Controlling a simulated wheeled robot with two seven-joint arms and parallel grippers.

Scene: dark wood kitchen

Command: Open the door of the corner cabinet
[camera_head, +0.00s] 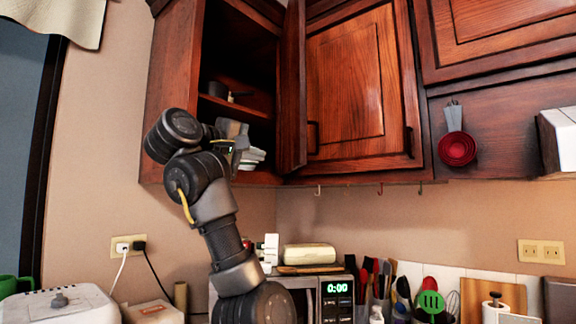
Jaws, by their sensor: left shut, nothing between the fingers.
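The corner cabinet (173,75) hangs on the wall at the upper left, in dark reddish wood. Its door (293,90) stands open, swung out on the right side of the opening and seen nearly edge-on. Inside, a dark pot (219,89) sits on a shelf, and white dishes (252,157) are stacked at the bottom. My left gripper (240,145) is shut and empty in front of the lower opening, left of the door and apart from it in the picture. My left forearm hides part of the cabinet's lower left. My right gripper is out of view.
Another closed cabinet door (345,85) is right of the open one. Red measuring cups (457,148) hang farther right. The wall under the cabinets is mostly clear.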

